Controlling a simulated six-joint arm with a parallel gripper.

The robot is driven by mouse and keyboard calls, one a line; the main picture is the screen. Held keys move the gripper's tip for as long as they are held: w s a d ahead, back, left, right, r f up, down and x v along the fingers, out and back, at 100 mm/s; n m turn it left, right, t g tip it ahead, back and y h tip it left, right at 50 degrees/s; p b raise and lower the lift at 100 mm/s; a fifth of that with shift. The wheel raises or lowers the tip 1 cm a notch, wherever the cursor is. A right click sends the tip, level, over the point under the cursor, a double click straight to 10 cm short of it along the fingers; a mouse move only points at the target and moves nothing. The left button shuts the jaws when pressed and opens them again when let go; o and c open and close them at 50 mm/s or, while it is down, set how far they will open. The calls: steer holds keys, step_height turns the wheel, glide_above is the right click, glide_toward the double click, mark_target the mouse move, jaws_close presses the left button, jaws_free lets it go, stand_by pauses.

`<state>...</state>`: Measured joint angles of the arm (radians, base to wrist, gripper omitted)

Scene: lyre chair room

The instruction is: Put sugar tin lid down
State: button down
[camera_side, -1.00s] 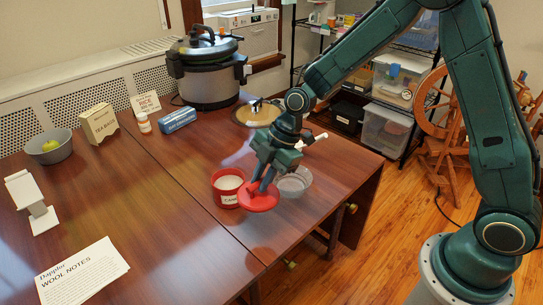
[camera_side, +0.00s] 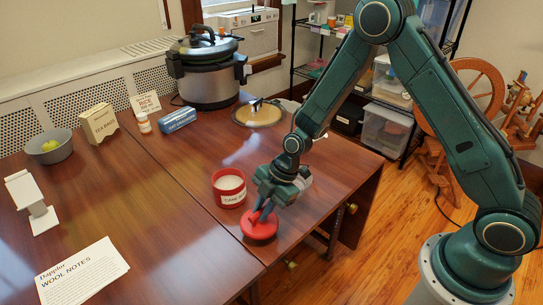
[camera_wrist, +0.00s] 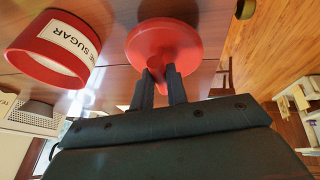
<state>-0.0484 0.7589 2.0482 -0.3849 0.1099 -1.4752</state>
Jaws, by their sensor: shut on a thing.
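My gripper (camera_side: 264,210) points down and is shut on the knob of the red sugar tin lid (camera_side: 258,229). The lid is a flat red disc, low at the table's front edge; I cannot tell whether it touches the wood. The wrist view shows the lid (camera_wrist: 180,45) roughly level, with its knob between my two fingertips (camera_wrist: 160,77). The red sugar tin (camera_side: 229,197) stands upright and open, behind and left of the lid, with a white label and pale contents. The tin also shows in the wrist view (camera_wrist: 40,68), apart from the lid.
A round lid with a dark handle (camera_side: 258,117) lies farther back, near the big cooker (camera_side: 208,90). A paper (camera_side: 82,273) and a white stand (camera_side: 38,210) are at the left. The table (camera_side: 165,205) is clear left of the tin.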

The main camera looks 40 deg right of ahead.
steer(key=shift+f, duration=1.75)
steer(key=shift+f, duration=0.15)
steer(key=c, duration=1.4)
jaws_free()
steer(key=shift+v, duration=6.15)
steer(key=shift+a, duration=0.1)
